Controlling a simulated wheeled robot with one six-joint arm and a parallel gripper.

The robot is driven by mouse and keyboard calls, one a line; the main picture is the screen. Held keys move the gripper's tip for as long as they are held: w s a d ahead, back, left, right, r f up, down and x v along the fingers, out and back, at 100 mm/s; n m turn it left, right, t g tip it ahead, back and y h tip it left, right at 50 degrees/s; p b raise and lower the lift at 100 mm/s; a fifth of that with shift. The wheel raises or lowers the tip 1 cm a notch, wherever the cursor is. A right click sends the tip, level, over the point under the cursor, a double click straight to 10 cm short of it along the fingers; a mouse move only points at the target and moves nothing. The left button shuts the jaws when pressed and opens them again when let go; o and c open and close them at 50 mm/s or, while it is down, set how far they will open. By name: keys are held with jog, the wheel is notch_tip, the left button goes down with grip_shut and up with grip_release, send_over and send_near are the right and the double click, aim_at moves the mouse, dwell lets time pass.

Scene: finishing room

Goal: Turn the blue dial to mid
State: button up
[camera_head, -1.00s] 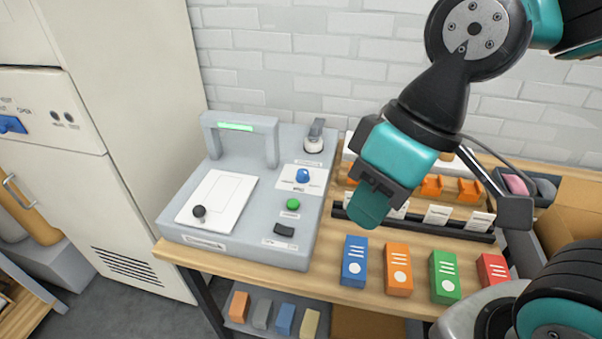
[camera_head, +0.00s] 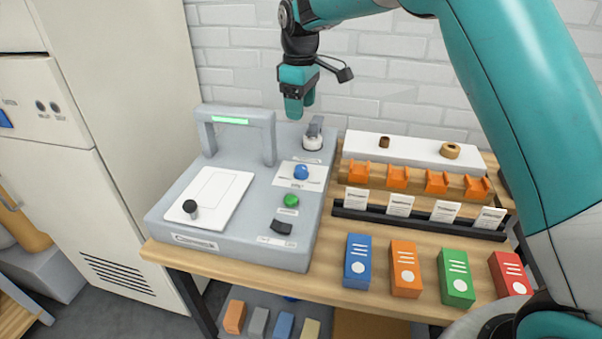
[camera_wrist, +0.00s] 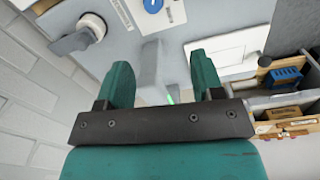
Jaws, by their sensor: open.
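The blue dial (camera_head: 301,172) sits on a white label plate on the grey machine's top, right of its arch. Its top with a white mark shows at the upper edge of the wrist view (camera_wrist: 152,5); the mark's exact setting is too small to read. My gripper (camera_head: 299,106) is above the back of the machine, higher than the dial and apart from it. In the wrist view my gripper (camera_wrist: 163,75) has its two teal fingers spread, with nothing between them but the machine's arch below.
The arch (camera_head: 236,119) with a green strip stands left of the dial. A grey lever on a white base (camera_head: 313,140) is behind it. A green button (camera_head: 291,200) and black switch (camera_head: 282,227) are in front. Coloured boxes (camera_head: 404,268) and orange holders (camera_head: 397,177) stand right.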

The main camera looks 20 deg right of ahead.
aim_at(301, 167)
jog(key=f+p, duration=0.1)
jog(key=f, duration=0.5)
jog(key=w+f+p, duration=0.1)
jog(key=f, duration=0.5)
jog(key=w+f+p, duration=0.1)
jog(key=f, duration=0.5)
jog(key=shift+d+f, duration=0.3)
jog(key=shift+d, duration=0.1)
jog(key=c, duration=0.9)
